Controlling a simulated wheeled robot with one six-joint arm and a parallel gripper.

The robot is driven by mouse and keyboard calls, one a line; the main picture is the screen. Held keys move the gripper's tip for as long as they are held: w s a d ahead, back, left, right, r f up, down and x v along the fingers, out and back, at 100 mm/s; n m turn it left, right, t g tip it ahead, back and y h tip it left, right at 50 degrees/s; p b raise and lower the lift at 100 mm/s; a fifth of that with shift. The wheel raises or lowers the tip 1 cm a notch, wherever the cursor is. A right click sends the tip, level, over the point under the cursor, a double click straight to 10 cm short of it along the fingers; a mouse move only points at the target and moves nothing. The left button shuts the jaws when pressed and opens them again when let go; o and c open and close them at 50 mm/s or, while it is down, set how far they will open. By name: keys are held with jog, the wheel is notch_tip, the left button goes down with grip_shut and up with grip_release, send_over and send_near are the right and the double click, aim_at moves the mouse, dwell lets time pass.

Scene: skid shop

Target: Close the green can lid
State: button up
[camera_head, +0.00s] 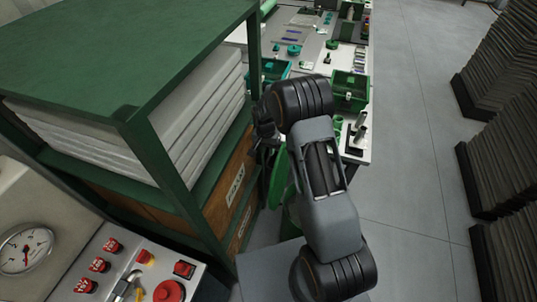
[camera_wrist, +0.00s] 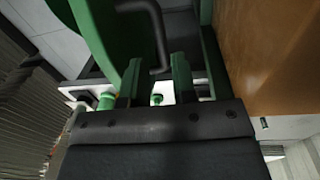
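The green can lid (camera_head: 281,180) shows in the head view as a rounded green edge, standing steeply tilted beside the green rack and partly hidden by my arm. In the wrist view a large curved green panel, likely the lid (camera_wrist: 98,32), fills the upper left. A black bent handle (camera_wrist: 154,32) hangs in front of my gripper (camera_wrist: 157,75). The two fingers are apart with a gap between them, and nothing is held. The handle's end is close to the fingers; I cannot tell if they touch. The can's body is mostly hidden.
A green rack (camera_head: 150,150) with white slabs stands close on the left, with a cardboard box (camera_head: 232,185) below. A white workbench (camera_head: 310,58) holds green bins (camera_head: 350,92) and small parts. A control panel (camera_head: 130,270) is at lower left.

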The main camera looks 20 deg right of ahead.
aim_at(269, 157)
jog(key=shift+s+d+f+p, duration=0.15)
jog(key=shift+f+p, duration=0.15)
jog(key=shift+f, duration=1.85)
grip_shut()
